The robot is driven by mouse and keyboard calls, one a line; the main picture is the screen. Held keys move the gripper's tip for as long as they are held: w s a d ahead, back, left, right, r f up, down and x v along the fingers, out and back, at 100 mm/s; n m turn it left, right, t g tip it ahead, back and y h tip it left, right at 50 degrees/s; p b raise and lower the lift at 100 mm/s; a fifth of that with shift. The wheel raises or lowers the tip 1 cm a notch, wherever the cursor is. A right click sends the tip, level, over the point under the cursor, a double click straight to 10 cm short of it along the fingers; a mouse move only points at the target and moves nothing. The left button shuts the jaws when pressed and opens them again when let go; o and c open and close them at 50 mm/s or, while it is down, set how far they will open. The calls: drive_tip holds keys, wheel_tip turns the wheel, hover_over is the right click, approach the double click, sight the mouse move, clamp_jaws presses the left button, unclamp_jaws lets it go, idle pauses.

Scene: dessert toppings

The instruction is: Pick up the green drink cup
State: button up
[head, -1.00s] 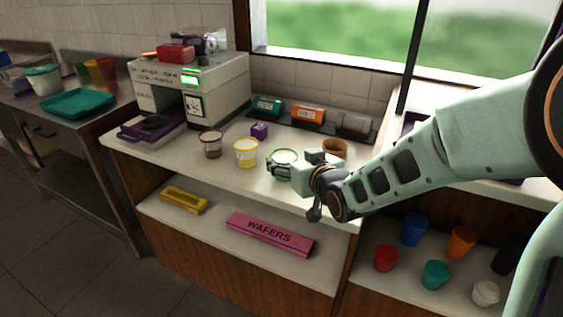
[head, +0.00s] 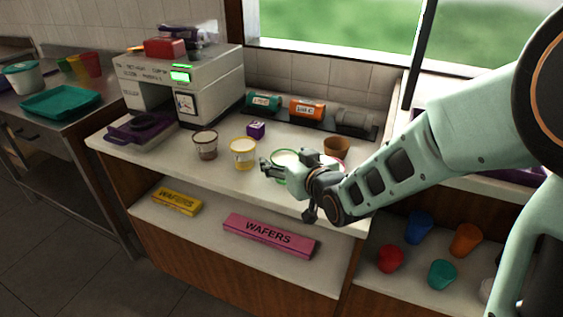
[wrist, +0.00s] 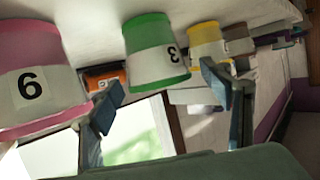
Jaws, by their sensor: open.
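A green-rimmed cup (head: 285,154) with a white label band stands on the counter, partly hidden by my gripper (head: 267,168). In the wrist view, which is turned over, this green cup (wrist: 156,52) shows the number 3. My gripper (wrist: 161,80) is open there, one finger to each side of the cup in the picture. The cup appears ahead of the fingertips, and I see no grip on it.
A pink cup (wrist: 35,75) stands on one side of the green cup, and a yellow cup (head: 243,154) and a brown cup (head: 205,145) on the other. A brown bowl (head: 337,147) stands behind my gripper. Wafer boxes (head: 268,236) lie on the shelf below.

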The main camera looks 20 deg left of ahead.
drive_tip(key=shift+w+a+f, duration=0.25)
drive_tip(key=shift+w+a, duration=0.05)
drive_tip(key=shift+w, duration=0.1)
drive_tip(key=shift+r, duration=0.1)
drive_tip(key=c, duration=1.4)
